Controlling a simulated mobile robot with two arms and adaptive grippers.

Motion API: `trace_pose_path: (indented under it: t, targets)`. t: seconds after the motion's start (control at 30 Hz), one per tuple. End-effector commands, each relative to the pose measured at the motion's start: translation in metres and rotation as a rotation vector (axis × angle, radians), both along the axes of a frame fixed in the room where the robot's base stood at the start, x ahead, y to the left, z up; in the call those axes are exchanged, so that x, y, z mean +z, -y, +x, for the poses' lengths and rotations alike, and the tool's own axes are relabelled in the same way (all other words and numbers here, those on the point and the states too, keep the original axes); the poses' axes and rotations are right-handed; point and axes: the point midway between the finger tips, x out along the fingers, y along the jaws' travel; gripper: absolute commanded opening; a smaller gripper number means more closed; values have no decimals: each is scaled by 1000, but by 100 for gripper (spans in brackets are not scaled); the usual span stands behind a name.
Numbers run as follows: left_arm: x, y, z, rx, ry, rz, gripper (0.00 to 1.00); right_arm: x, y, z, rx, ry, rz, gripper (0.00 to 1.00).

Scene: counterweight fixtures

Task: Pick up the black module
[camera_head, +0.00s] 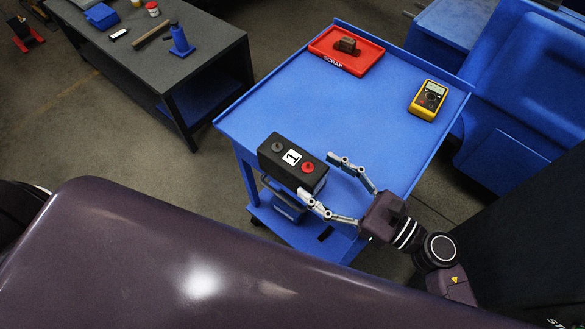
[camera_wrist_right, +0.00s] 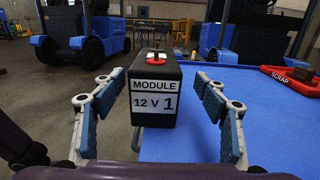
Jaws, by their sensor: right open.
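The black module (camera_head: 291,163) is a block with a red knob, a grey knob and a white label with a "1" on top. It sits at the near left edge of the blue cart top (camera_head: 380,112). In the right wrist view the module (camera_wrist_right: 155,78) faces me with a label reading "MODULE 12 V 1". My right gripper (camera_head: 318,174) is open, its fingers spread at the module's right end. In the wrist view the fingers (camera_wrist_right: 158,88) stand on either side of the module with gaps. My left gripper is not in view.
A red SCRAP tray (camera_head: 322,48) with a brown part (camera_head: 347,45) lies at the cart's far edge. A yellow multimeter (camera_head: 428,99) lies at the right edge. A dark bench (camera_head: 95,55) with tools stands at the far left. The cart's middle is clear.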

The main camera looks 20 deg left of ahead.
Motion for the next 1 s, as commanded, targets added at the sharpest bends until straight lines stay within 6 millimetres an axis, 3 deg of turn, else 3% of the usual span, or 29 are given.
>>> trace_pose_path:
  t: [0.53,0.87,1.0]
  targets:
    - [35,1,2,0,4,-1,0,9,-68,16,0,-1,3,67]
    - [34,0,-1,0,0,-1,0,6,-73,18,0,1,-1,66]
    - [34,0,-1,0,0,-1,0,6,-73,18,0,0,0,50]
